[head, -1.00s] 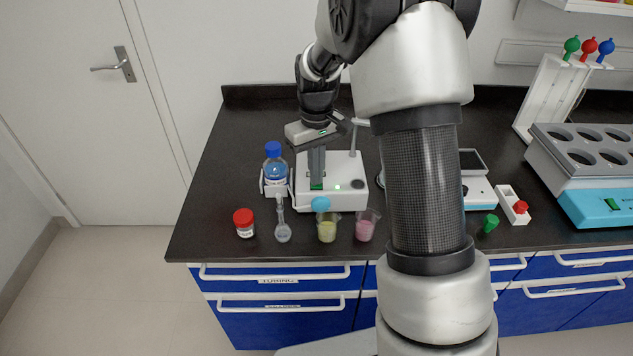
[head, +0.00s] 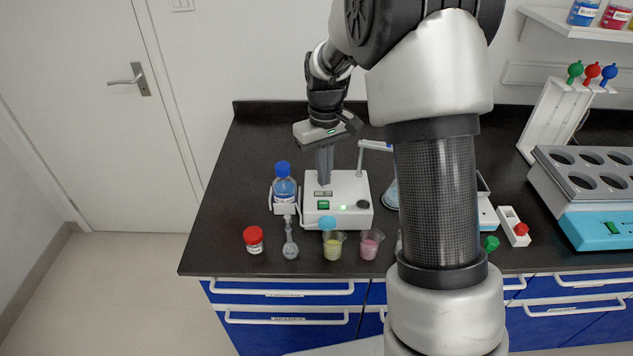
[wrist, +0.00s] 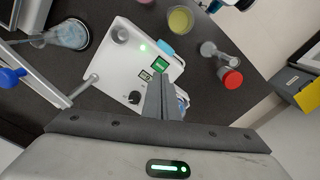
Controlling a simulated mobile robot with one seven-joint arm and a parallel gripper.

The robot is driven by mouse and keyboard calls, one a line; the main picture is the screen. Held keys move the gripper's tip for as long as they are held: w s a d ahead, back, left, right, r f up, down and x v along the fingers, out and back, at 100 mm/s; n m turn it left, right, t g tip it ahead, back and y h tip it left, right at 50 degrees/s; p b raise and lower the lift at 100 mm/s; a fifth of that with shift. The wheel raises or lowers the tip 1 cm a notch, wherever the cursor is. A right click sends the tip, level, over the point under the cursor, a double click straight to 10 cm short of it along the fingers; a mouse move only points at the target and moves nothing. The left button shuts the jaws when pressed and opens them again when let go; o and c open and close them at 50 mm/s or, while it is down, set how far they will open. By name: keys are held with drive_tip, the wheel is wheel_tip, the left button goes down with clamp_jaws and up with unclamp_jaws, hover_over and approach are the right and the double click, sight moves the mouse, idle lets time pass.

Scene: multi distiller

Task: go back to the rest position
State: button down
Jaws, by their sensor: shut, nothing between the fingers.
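My gripper (head: 325,168) is shut and empty. It points down above the back left part of a white device (head: 345,217) with a green switch (head: 323,205), a dark knob and a small green light. In the wrist view the closed fingers (wrist: 162,95) reach over the same white device (wrist: 125,45), beside its dark knob. I cannot tell the exact gap between the fingertips and the device. My arm crosses the middle of the head view and hides part of the bench.
A blue-capped bottle (head: 284,188) stands close left of the device. A red-capped jar (head: 253,240), a flask (head: 290,243), a yellow beaker (head: 333,247) and a pink beaker (head: 370,245) line the front edge. A multi-hole block (head: 590,180) stands right. The back left bench is clear.

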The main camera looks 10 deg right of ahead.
drive_tip(key=s+r+m+t+p, duration=0.2)
drive_tip(key=s+r+t+p, duration=0.2)
drive_tip(key=s+r, duration=1.45)
drive_tip(key=s+r+m+t, duration=0.1)
drive_tip(key=s+r, duration=0.2)
drive_tip(key=s, duration=0.4)
drive_tip(key=shift+s+r+m+t+p, duration=0.25)
drive_tip(key=shift+m+t+p, duration=0.05)
drive_tip(key=shift+m+p, duration=0.1)
drive_tip(key=shift+d, duration=0.15)
idle(1.1)
